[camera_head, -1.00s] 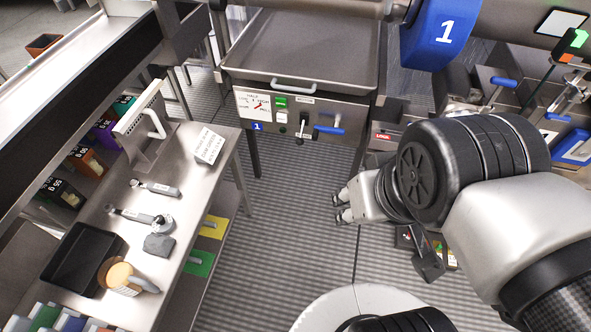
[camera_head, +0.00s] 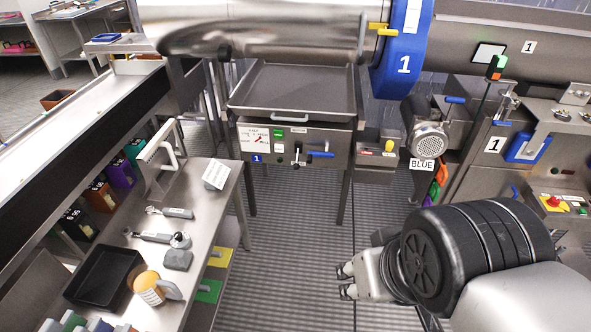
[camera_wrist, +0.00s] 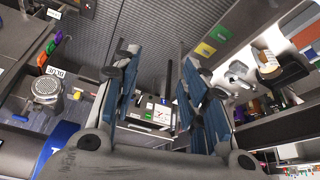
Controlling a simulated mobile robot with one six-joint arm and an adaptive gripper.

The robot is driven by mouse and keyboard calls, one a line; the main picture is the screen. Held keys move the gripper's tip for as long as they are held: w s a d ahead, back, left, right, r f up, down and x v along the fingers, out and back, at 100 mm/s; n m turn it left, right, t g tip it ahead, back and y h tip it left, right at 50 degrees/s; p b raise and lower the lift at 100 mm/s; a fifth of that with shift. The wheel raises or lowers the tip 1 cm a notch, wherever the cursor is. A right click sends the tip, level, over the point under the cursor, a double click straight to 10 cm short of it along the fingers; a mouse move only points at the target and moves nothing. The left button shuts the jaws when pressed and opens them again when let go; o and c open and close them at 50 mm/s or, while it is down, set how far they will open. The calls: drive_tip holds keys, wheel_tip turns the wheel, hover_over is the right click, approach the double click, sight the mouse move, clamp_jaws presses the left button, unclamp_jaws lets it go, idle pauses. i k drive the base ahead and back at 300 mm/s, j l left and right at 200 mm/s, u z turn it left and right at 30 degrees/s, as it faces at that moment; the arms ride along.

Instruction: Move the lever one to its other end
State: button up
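A steel control panel (camera_head: 285,145) marked with a blue 1 label (camera_head: 256,158) sits under a tray, below the drum. On it a lever with a blue grip (camera_head: 320,155) points to the right, beside a small dark-knobbed lever (camera_head: 297,153); I cannot tell for certain which is lever one. The panel also shows in the wrist view (camera_wrist: 153,112), between my fingers, its levers too small to read. My gripper (camera_head: 346,281) is open and empty, in front of and below the panel, well apart from it. Its spread fingers fill the wrist view (camera_wrist: 157,75).
A steel drum with a blue ring (camera_head: 403,50) marked 1 hangs above. A workbench (camera_head: 215,207) with tools and a black tray (camera_head: 103,279) stands left. A motor (camera_head: 428,140) and other blue-handled levers (camera_head: 501,123) are at right. The grated floor (camera_head: 290,225) before the panel is clear.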

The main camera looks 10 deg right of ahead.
sight(297, 166)
drive_tip(key=i+z, duration=0.5)
drive_tip(key=i+j+z, duration=0.2)
drive_tip(key=i+z, duration=0.25)
drive_tip(key=i, duration=0.05)
